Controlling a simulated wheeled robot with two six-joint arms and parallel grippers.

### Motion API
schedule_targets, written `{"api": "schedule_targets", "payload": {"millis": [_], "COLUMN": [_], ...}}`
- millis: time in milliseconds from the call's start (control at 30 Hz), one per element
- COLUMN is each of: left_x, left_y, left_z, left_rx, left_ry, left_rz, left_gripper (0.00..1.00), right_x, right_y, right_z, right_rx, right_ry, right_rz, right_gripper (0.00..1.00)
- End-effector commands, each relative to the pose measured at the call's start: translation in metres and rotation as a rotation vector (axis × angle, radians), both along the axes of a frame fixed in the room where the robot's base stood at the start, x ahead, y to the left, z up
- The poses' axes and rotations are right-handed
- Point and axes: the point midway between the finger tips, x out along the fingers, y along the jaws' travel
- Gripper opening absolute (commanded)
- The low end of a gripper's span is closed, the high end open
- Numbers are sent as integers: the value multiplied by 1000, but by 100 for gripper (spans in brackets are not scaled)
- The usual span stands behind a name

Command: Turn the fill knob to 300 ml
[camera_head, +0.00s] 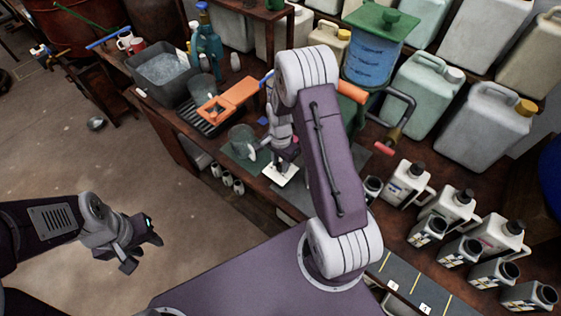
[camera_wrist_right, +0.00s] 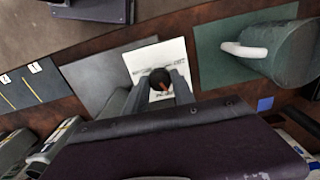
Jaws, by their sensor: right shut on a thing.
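The fill knob (camera_wrist_right: 158,77) is a small dark round knob with an orange-red pointer mark. It sits on a white dial plate (camera_wrist_right: 142,60) with small printed marks too fine to read. The plate also shows in the head view (camera_head: 279,178), where the knob is hidden by my arm. My right gripper (camera_wrist_right: 163,84) is shut on the knob, one finger on each side. In the head view my right gripper (camera_head: 285,160) is over the plate. My left gripper (camera_head: 141,252) is open and empty, out over the floor at the lower left.
A grey jug (camera_wrist_right: 288,55) with a pale handle stands on a green mat (camera_wrist_right: 210,40) beside the plate. A blue vat (camera_head: 369,62) with a green lid stands behind my right arm. An orange piece (camera_head: 228,100), a grey tub (camera_head: 165,75) and several white bottles (camera_head: 405,183) crowd the bench.

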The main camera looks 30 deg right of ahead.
Motion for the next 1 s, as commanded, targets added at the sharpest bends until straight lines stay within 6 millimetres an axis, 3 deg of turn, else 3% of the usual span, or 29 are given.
{"api": "schedule_targets", "payload": {"millis": [1000], "left_x": [0], "left_y": [0], "left_z": [23], "left_rx": [0], "left_ry": [0], "left_rz": [0], "left_gripper": [36], "right_x": [1], "right_y": [-1], "right_z": [1], "right_rx": [-1], "right_ry": [-3], "right_rz": [-963], "right_gripper": [0]}}
